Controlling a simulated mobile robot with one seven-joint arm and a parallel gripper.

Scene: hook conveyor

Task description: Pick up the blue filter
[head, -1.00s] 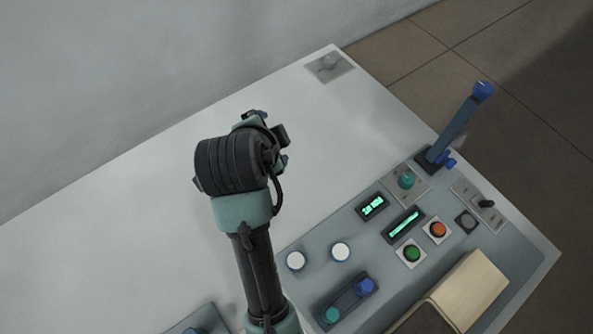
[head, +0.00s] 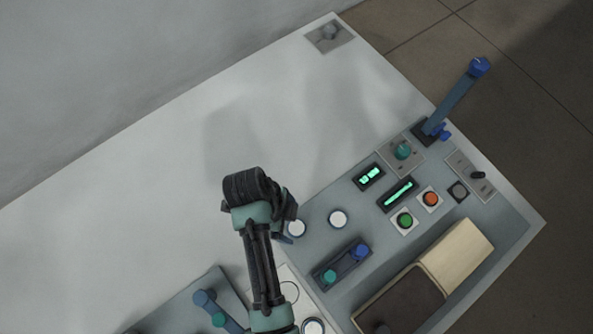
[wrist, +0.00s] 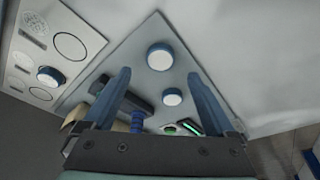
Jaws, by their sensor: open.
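No thing is plainly recognisable as the blue filter. White round discs with blue rims are on the grey panel: one (head: 338,219) shows to the right of my gripper, and another (head: 297,229) is partly beside it. In the wrist view two such discs, an upper one (wrist: 159,57) and a lower one (wrist: 172,97), appear between the finger lines. A dark block carries a blue knob (head: 360,250) and a teal knob (head: 330,277). My gripper (wrist: 157,76) is open and empty, pointing toward the panel; its fingertips are largely hidden in the head view.
A tall blue lever (head: 455,98) rises at the right edge. Green (head: 404,221) and orange (head: 431,199) buttons and lit displays (head: 398,194) lie nearby. The white tabletop (head: 130,220) at left is clear.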

